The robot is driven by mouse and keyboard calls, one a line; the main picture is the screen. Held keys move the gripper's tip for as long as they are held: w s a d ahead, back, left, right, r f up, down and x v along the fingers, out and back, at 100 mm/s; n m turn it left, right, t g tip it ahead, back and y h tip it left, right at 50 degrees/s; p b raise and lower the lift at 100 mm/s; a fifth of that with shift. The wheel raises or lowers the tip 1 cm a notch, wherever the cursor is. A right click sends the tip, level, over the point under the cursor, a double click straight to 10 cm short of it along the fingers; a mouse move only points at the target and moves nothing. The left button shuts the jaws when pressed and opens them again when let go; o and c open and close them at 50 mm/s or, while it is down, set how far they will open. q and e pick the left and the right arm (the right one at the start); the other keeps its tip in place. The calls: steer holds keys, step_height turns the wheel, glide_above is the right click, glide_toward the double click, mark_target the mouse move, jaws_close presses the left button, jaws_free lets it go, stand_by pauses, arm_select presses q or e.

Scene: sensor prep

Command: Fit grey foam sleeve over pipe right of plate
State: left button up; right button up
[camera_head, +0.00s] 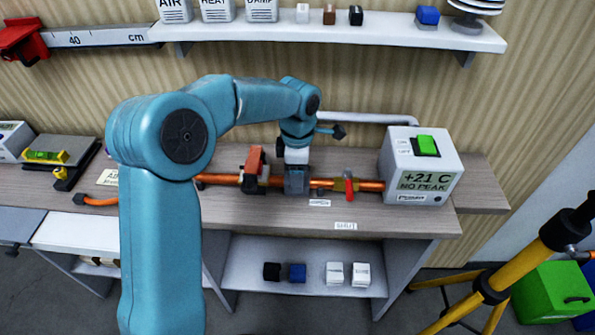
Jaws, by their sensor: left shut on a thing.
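A copper pipe (222,179) runs level above the bench, into the grey box on the right. An upright orange-brown plate (253,163) with dark parts stands at the pipe. My left gripper (296,171) reaches down from above onto the pipe, right of the plate. It is shut on a dark grey piece, seemingly the foam sleeve (296,184), at the height of the pipe. Whether the sleeve fully wraps the pipe is hard to tell, as the gripper hides part of it. My right gripper is not in view.
A red-handled valve (349,187) sits on the pipe right of the gripper. The grey box (421,167) reads +21 C, NO PEAK. A shelf (330,30) with small blocks hangs above. A yellow tripod (495,280) and green case (552,293) stand at lower right.

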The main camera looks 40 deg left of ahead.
arm_select(q)
steer(key=shift+f+b, duration=0.5)
steer(key=shift+f, duration=0.15)
stand_by(0.6)
steer(key=o, duration=1.2)
steer(key=shift+o, duration=0.2)
steer(key=shift+r, duration=0.15)
steer(key=shift+r+p, duration=2.6)
steer(key=shift+r, duration=0.85)
steer(key=shift+s+f, duration=0.1)
